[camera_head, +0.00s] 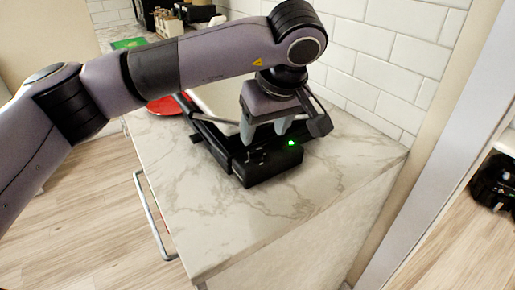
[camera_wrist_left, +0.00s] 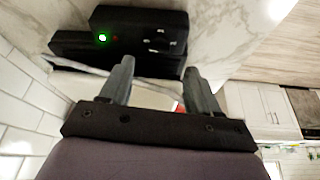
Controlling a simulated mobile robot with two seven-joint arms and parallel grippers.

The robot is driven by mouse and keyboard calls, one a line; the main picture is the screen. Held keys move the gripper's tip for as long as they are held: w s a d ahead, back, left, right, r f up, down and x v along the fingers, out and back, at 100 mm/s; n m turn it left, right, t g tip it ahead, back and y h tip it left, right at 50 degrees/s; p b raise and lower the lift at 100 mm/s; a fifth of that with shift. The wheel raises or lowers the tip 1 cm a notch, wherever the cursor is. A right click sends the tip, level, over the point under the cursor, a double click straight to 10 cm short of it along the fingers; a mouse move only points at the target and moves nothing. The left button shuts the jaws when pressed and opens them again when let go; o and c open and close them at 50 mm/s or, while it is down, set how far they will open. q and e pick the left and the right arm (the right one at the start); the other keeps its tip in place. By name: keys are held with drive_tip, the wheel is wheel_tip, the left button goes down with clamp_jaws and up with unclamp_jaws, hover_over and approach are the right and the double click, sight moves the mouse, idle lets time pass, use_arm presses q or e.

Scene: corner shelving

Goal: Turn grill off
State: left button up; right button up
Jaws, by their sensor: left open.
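The grill (camera_head: 262,168) is a black appliance on the marble counter, with a lit green light on its front control box. In the left wrist view the control box (camera_wrist_left: 140,31) shows the green light at one end and small grey controls near its middle. My left gripper (camera_head: 264,135) is open, with its fingers pointing down over the grill just behind the control box. In the left wrist view the two fingers (camera_wrist_left: 160,75) are apart with nothing between them. The rest of the grill is partly hidden by my left arm. My right gripper is not in view.
The marble counter (camera_head: 221,233) is clear in front of the grill. A white tiled wall (camera_head: 385,60) stands close on the right.

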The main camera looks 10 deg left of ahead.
sight(257, 153)
use_arm(q)
drive_tip(key=p+x, duration=0.1)
drive_tip(key=x, duration=0.5)
drive_tip(key=shift+w+a+f, duration=0.1)
drive_tip(key=shift+w+f, duration=0.05)
drive_tip(key=shift+f, duration=0.2)
drive_tip(key=c, duration=1.1)
drive_tip(key=shift+o, duration=0.3)
drive_tip(key=shift+n, duration=0.3)
